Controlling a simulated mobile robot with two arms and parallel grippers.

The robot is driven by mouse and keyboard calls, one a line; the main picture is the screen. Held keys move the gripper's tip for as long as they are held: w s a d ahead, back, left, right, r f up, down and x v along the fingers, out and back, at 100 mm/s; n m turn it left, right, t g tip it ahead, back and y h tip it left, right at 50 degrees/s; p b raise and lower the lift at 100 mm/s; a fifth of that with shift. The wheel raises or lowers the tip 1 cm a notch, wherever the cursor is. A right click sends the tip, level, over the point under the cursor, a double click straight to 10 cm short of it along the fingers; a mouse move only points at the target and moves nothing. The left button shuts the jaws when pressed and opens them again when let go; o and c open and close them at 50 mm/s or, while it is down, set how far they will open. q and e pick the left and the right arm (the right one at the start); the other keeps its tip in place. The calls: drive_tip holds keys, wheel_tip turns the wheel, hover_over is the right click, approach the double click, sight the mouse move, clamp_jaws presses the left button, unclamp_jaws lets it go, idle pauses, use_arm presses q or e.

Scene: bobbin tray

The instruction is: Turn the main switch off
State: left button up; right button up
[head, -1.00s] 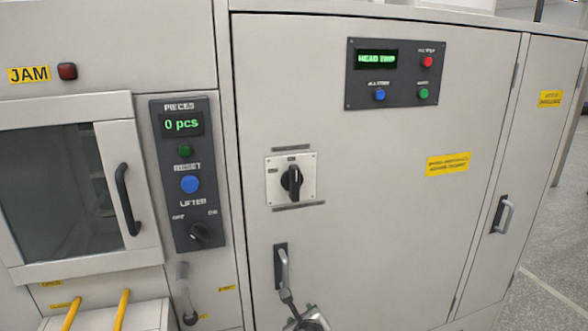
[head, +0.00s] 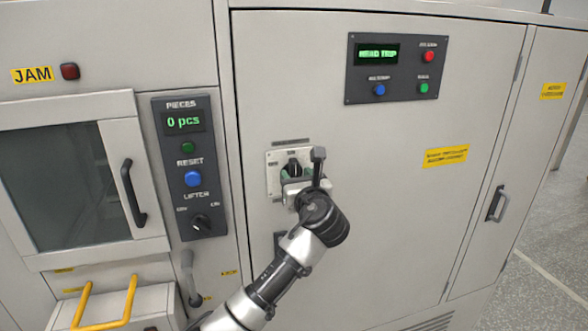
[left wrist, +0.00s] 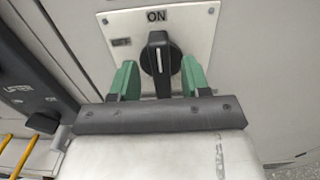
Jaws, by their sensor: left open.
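The main switch is a black rotary knob (left wrist: 160,62) on a white plate (left wrist: 112,27) on the grey cabinet door. In the left wrist view its handle stands upright with its white mark toward ON; another label, hard to read, is at the plate's left. In the head view the knob (head: 293,166) is partly hidden by my left gripper (head: 298,173). My left gripper also shows in the left wrist view (left wrist: 158,80), its green fingers open on either side of the knob, with small gaps that look clear. My right gripper is not in view.
A dark panel (head: 398,95) with a display and buttons is above right. Left of the door is a control panel (head: 190,218) with the RESET button and LIFTER knob. Door handles (head: 497,204) and yellow bars (head: 80,305) stick out. The door right of the switch is clear.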

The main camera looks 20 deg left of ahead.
use_arm(q)
drive_tip(key=shift+x, duration=1.25)
clamp_jaws()
